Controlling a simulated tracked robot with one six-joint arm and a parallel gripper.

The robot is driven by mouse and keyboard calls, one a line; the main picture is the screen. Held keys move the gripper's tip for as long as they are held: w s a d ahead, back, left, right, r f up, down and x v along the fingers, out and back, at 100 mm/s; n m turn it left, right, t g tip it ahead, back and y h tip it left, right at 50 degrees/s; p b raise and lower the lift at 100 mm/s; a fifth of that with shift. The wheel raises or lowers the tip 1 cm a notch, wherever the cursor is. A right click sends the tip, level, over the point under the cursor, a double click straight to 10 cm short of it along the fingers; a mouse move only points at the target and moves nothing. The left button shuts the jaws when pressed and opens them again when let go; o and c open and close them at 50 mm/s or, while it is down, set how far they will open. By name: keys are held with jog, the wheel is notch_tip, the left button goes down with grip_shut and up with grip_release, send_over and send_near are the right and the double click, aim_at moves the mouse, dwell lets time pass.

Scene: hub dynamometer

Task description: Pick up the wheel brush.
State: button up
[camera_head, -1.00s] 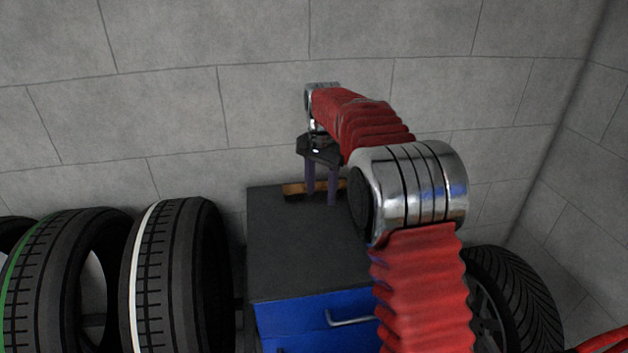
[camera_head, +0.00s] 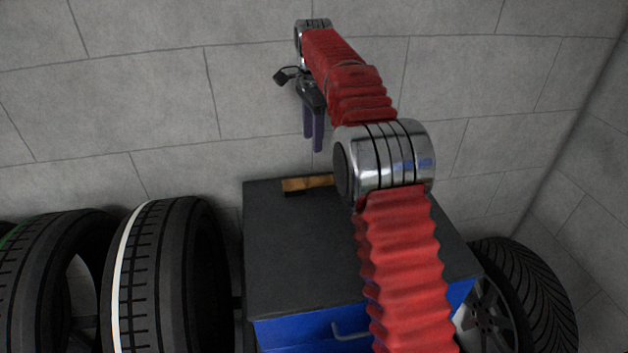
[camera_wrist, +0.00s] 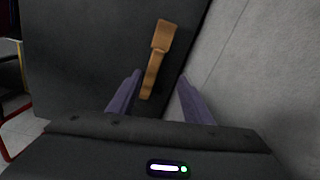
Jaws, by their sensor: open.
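The wheel brush (camera_head: 308,184) has a wooden, orange-brown body and lies near the back edge of the dark top of the blue cabinet. In the wrist view the brush (camera_wrist: 155,62) lies beyond the fingertips, its near end showing between the two purple fingers. My gripper (camera_head: 313,148) is open and empty, with its fingers pointing down. It is above the cabinet top, apart from the brush. In the head view, the brush's right end is close to my arm and may be partly hidden.
The dark cabinet top (camera_head: 290,245) is otherwise clear where it shows. A grey block wall (camera_head: 150,80) stands close behind it. Tyres stand on the left (camera_head: 165,275) and one with a rim (camera_head: 525,300) on the right.

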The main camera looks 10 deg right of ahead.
jog(key=shift+s+d+r+m, duration=0.15)
jog(key=shift+s+m, duration=0.3)
jog(key=shift+m, duration=0.55)
send_over(315, 179)
jog(key=f, duration=0.8)
jog(key=shift+s+f, duration=0.25)
jog(key=shift+f, duration=0.1)
jog(key=shift+w+f, duration=0.15)
jog(key=shift+f, duration=1.2)
jog(key=shift+w+f, duration=0.1)
jog(key=shift+f, duration=1.2)
